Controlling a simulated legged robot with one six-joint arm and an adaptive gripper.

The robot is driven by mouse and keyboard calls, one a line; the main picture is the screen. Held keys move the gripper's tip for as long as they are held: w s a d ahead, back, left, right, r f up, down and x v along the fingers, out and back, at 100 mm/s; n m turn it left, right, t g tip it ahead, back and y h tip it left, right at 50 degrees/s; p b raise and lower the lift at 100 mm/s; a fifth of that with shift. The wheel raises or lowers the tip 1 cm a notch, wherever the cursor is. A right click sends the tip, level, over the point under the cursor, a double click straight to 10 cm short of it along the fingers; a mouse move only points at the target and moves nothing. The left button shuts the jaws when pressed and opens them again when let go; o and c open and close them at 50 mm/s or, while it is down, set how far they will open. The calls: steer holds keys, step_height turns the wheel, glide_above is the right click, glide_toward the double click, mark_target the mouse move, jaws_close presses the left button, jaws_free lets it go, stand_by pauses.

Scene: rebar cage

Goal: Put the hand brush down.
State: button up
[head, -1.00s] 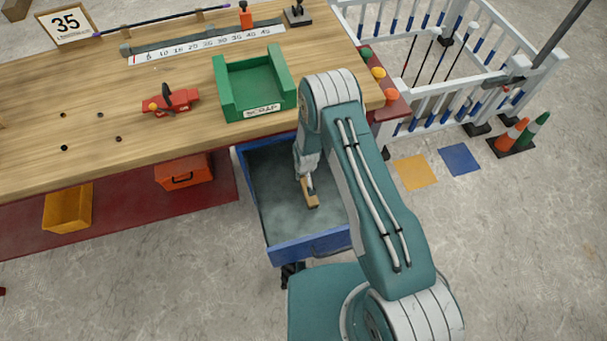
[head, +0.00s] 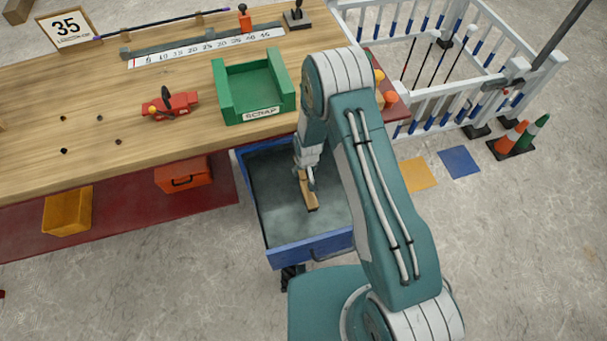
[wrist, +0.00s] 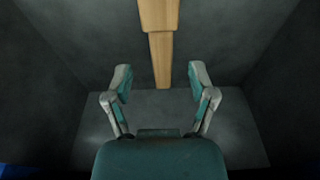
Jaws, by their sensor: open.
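The hand brush (head: 309,192), a tan wooden piece, lies inside the blue-walled bin (head: 312,249) below the bench's front edge. In the wrist view the brush (wrist: 161,52) runs from the top edge down to between the fingertips, with a wider part at the top and a narrower handle end. My gripper (wrist: 160,75) is open, with a clear gap on both sides of the handle. In the head view my gripper (head: 307,178) is over the brush's upper end and partly hides it. The bristles are not visible.
A green scrap tray (head: 257,85) stands on the bench (head: 60,130) above the bin. A red tool (head: 170,104) lies to its left. Red (head: 184,174) and yellow (head: 68,210) boxes sit under the bench. The bin's dark walls are close around my gripper.

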step_height(320, 180, up, 5)
step_height(320, 180, up, 14)
steer(key=t, duration=0.1)
glide_above(305, 181)
steer(key=w+d, duration=0.1)
steer(key=d, duration=0.2)
steer(key=s+d+r+m, duration=0.1)
steer(key=s+d+r, duration=0.2)
steer(key=r, duration=1)
steer(key=s+d+r+m+t, duration=0.1)
steer(key=s+d+r, duration=0.3)
steer(key=s+r, duration=0.4)
steer(key=s+d+r+m+t, duration=0.1)
steer(key=s+d+r, duration=0.3)
steer(key=s+r, duration=0.4)
steer(key=s+t, duration=0.1)
steer(key=s, duration=0.5)
steer(key=shift+r, duration=0.3)
